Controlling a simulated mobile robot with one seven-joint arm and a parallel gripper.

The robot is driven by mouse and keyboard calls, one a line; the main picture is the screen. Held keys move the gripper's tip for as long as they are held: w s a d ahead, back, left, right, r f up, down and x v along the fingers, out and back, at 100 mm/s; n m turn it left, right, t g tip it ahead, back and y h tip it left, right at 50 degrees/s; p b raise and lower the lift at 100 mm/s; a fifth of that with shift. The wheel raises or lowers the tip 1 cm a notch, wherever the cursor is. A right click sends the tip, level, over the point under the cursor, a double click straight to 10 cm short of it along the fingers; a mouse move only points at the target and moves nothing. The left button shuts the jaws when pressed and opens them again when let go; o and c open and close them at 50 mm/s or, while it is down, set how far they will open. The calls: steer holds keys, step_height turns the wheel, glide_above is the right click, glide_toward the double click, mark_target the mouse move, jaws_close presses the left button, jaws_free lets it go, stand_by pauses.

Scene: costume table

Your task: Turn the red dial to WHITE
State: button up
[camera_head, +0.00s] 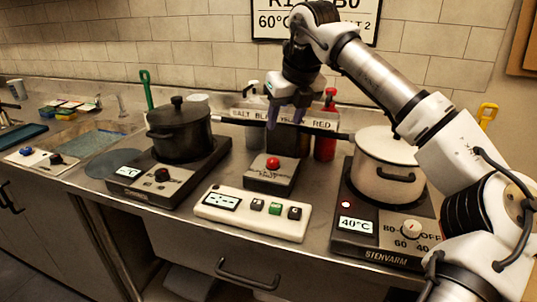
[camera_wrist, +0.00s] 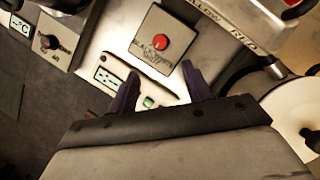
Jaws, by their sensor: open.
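A round red dial (camera_head: 273,163) sits on top of a small grey box (camera_head: 262,181) at the middle of the counter. The dial also shows in the wrist view (camera_wrist: 160,42), with small dark lettering on the box below it. I cannot read the lettering or see which way the dial points. My gripper (camera_head: 287,118) hangs above and behind the box in the head view, fingers down.
A white panel (camera_head: 250,230) with a display and several buttons lies in front. A dark pot (camera_head: 180,135) on a hotplate stands left, and a white pot (camera_head: 385,155) on another hotplate right. A labelled rail (camera_head: 325,125) and bottles (camera_head: 326,145) stand behind.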

mark_target(273, 160)
steer(key=p+x, duration=0.1)
steer(key=x, duration=1.2)
steer(key=shift+w+a+f, duration=0.1)
steer(key=shift+a+f, duration=0.05)
steer(key=shift+f, duration=0.2)
steer(key=c, duration=1)
steer(key=shift+o, duration=0.2)
steer(key=shift+p, duration=0.3)
steer(key=n, duration=0.2)
steer(key=n+g+y+p, duration=0.1)
steer(key=n, duration=0.1)
steer(key=shift+w+r+n+y, duration=0.15)
steer(key=shift+n+y, duration=0.15)
steer(key=shift+n, duration=0.1)
steer(key=shift+w+d+n+g+y+p, duration=0.1)
steer(key=shift+n+g+y+p, duration=0.2)
steer(key=shift+n+p, duration=0.5)
steer(key=shift+d+n+g+y+p, duration=0.1)
steer(key=shift+n+g+p, duration=0.3)
steer(key=shift+n, duration=0.7)
